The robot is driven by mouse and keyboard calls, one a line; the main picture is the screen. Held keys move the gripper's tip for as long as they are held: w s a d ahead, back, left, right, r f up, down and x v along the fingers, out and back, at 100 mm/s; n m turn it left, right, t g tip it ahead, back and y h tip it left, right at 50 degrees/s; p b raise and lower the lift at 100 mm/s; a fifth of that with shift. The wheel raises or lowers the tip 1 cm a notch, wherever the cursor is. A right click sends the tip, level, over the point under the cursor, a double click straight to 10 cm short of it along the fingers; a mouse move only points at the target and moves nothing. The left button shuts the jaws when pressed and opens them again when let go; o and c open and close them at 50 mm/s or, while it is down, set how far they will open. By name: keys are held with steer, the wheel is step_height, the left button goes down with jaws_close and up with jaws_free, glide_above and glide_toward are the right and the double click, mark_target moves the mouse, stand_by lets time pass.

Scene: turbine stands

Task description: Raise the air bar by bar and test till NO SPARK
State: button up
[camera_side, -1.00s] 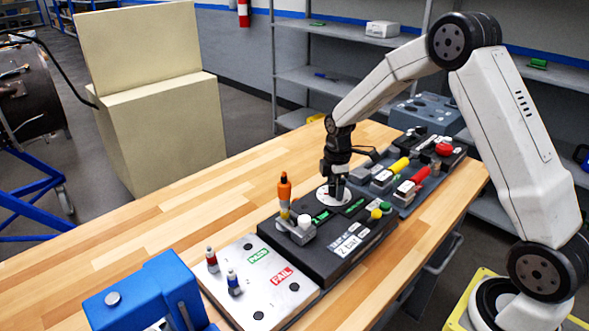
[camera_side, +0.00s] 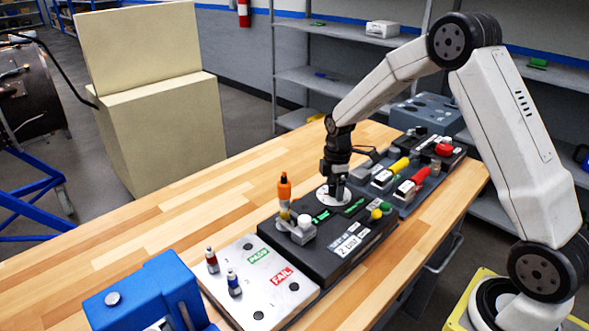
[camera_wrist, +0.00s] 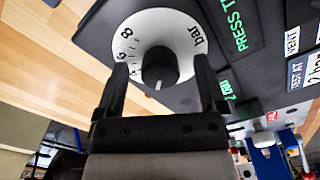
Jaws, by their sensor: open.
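The black air knob (camera_wrist: 160,66) sits on a white dial (camera_wrist: 180,24) marked "bar", with 8 and lower numbers showing. My gripper (camera_side: 338,190) is down at this dial on the black test box (camera_side: 325,265). In the wrist view its open fingers stand on either side of the knob; contact cannot be told. The knob's pale pointer points toward the gripper body. A green display (camera_wrist: 236,28) reads "PRESS T", cut off. A second display (camera_wrist: 228,86) seems to read 2 bar. An orange-topped plug (camera_side: 285,188) stands at the box's left end.
A pale plate (camera_side: 255,300) with PASS and FAIL labels holds a red-banded plug (camera_side: 211,259) and a blue-banded plug (camera_side: 234,283). Green (camera_side: 386,208) and yellow (camera_side: 376,214) buttons sit right of the displays. A blue fixture (camera_side: 145,292) stands front left. The table's left is clear.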

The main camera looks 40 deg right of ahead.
mark_target(335, 186)
steer(key=shift+o, duration=0.7)
steer(key=shift+r, duration=0.1)
steer(key=shift+r, duration=2.4)
